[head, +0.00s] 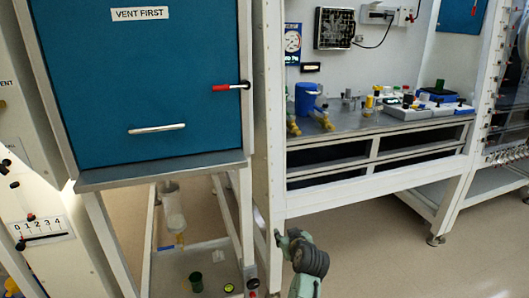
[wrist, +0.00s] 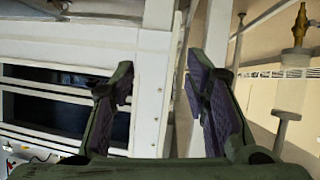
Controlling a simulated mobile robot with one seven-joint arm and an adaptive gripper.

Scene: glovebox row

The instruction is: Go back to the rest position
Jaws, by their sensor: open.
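My gripper (wrist: 160,95) is open and empty in the wrist view, its two dark-padded fingers spread apart with a white frame post behind the gap. In the head view my arm shows at the bottom centre, in front of the floor; its fingertips cannot be made out clearly there. Nothing is held between the fingers.
A blue door (head: 155,85) labelled "VENT FIRST" with a red-tipped handle (head: 231,87) is at the left. A bench (head: 350,122) with bottles and devices stands at the right. A white post (head: 271,120) stands between them. Floor (head: 385,250) is open at the lower right.

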